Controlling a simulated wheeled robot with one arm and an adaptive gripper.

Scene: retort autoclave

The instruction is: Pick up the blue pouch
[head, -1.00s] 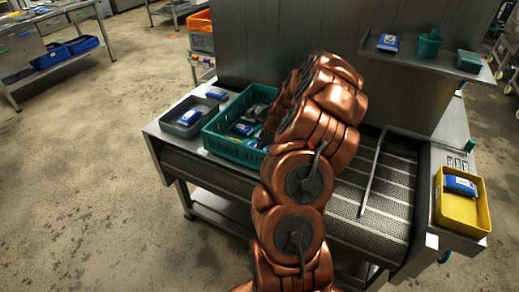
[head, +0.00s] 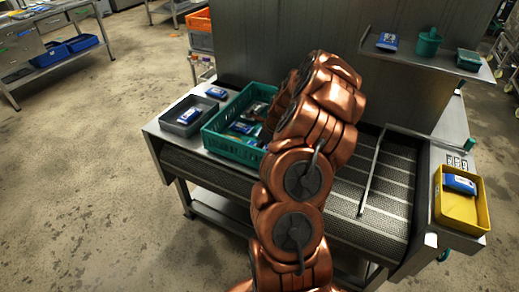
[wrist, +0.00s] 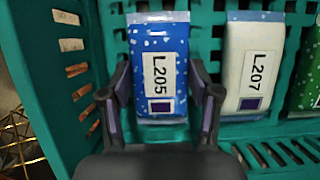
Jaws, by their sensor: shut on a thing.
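The blue pouch (wrist: 160,82) has white specks and a white label reading L205. It lies in the teal crate (wrist: 55,100), seen from above in the wrist view. My gripper (wrist: 160,92) has one finger along each long side of the pouch and is shut on it. The pouch's near end is by the gripper's palm. In the head view the teal crate (head: 235,152) stands on the left of the conveyor table, and my arm hides the gripper and this pouch.
A white pouch labelled L207 (wrist: 251,75) lies close to the right, with a green pouch (wrist: 306,75) beyond it. The crate walls are close around. A grey tray (head: 187,128) stands left of the crate, and a yellow tray (head: 462,211) holding a blue-and-white pouch stands far right.

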